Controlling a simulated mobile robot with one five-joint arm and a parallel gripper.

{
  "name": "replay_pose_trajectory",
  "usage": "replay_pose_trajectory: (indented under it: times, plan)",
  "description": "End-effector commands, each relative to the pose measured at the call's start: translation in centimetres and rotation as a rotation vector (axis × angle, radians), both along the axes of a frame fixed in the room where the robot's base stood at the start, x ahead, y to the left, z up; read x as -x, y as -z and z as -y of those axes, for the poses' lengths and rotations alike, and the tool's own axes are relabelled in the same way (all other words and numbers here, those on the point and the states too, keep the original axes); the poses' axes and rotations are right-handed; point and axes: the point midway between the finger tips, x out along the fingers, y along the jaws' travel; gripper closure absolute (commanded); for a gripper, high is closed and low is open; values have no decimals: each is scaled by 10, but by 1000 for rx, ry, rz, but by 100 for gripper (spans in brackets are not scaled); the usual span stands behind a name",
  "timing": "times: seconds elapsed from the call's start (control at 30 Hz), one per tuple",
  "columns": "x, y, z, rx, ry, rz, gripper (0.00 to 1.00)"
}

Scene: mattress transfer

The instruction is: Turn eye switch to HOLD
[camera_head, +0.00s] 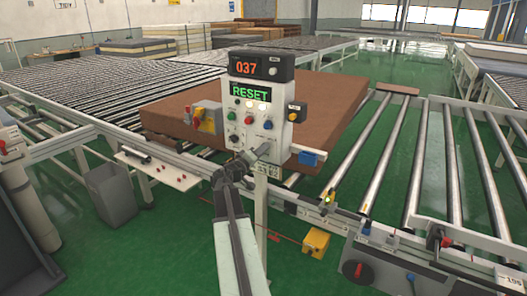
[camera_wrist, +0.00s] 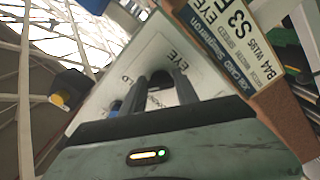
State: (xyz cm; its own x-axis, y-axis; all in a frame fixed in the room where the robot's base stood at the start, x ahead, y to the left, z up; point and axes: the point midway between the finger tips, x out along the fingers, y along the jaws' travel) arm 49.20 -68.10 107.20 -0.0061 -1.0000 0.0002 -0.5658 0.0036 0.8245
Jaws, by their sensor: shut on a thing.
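A white control panel (camera_head: 281,140) stands on a post, with an orange 037 display and a green RESET display. My gripper (camera_head: 258,151) is at its lower part, and the eye switch is hidden there in the head view. In the wrist view, my gripper (camera_wrist: 160,78) has its two dark fingers at a dark knob, the eye switch (camera_wrist: 160,77), in front of the white plate (camera_wrist: 147,55). The word EYE reads beside it, and a partial label ending in LD lies to its left. The fingers are shut on the knob. Which way it points cannot be told.
The panel has several coloured buttons above my gripper, and a black box with a yellow button (camera_head: 294,112) on its right side. A brown mattress (camera_head: 335,100) lies behind it on rollers. A yellow pedal box (camera_head: 316,243) is on the green floor, right of my arm.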

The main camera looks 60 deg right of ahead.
Motion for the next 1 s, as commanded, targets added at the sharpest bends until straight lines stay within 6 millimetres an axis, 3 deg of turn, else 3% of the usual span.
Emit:
replay_pose_trajectory:
  times: [0.53,0.57,0.63,1.0]
  plan:
    - [2,1,0,-3,4,30,100]
    - [2,1,0,-3,4,29,61]
    - [1,1,0,-3,4,29,42]
    - [1,0,-3,0,1,25,42]
